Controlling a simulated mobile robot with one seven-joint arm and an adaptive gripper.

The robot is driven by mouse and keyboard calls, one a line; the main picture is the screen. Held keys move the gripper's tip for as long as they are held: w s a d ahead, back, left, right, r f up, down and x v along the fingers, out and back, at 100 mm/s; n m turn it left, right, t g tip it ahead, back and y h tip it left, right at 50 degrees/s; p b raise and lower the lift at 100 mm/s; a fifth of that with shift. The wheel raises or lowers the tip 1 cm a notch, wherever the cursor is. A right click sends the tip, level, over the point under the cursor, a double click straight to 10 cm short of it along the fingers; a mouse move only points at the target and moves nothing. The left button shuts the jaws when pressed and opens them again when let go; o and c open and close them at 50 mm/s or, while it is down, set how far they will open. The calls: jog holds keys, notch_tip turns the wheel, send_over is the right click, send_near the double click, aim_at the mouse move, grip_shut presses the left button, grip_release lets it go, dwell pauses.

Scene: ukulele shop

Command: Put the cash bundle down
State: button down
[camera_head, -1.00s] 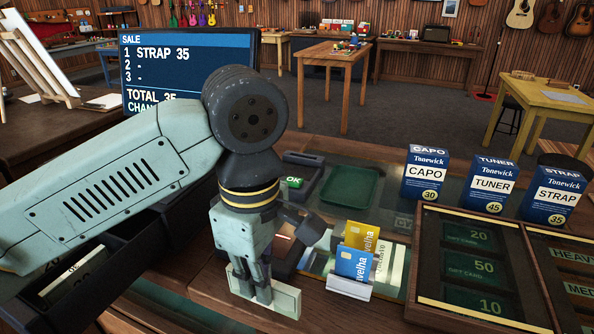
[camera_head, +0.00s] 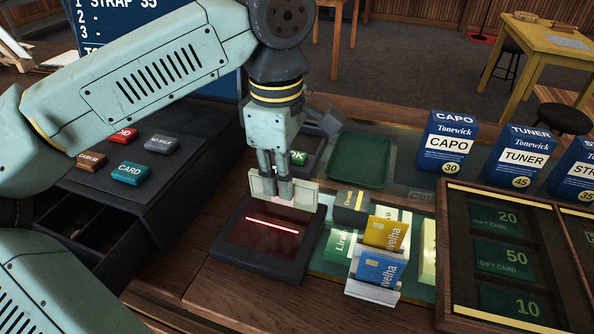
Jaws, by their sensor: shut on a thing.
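The cash bundle (camera_head: 304,196) is a pale, thin slab. My gripper (camera_head: 276,192) is shut on it, one dark finger in front of it, and holds it roughly level, long side across the picture. The bundle appears above the far part of a black scanner pad (camera_head: 250,262) with a glowing red line. The gap between bundle and pad is hard to judge. A green tray (camera_head: 360,160) lies on the counter behind and right of my gripper, and looks empty.
A card holder (camera_head: 372,290) with a yellow and a blue card stands right of the pad. A dark terminal with a green OK key (camera_head: 298,158) is close behind my gripper. The register (camera_head: 190,185) is at left. Boxes (camera_head: 447,150) and a gift-card case (camera_head: 450,250) are at right.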

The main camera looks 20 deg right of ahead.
jog(key=w+d, duration=0.3)
jog(key=w, duration=0.1)
jog(key=shift+d+f, duration=0.2)
jog(key=shift+d, duration=0.15)
jog(key=shift+f+b, duration=0.85)
jog(key=shift+f, duration=0.95)
jog(key=shift+f, duration=0.15)
jog(key=c, duration=1.7)
grip_release()
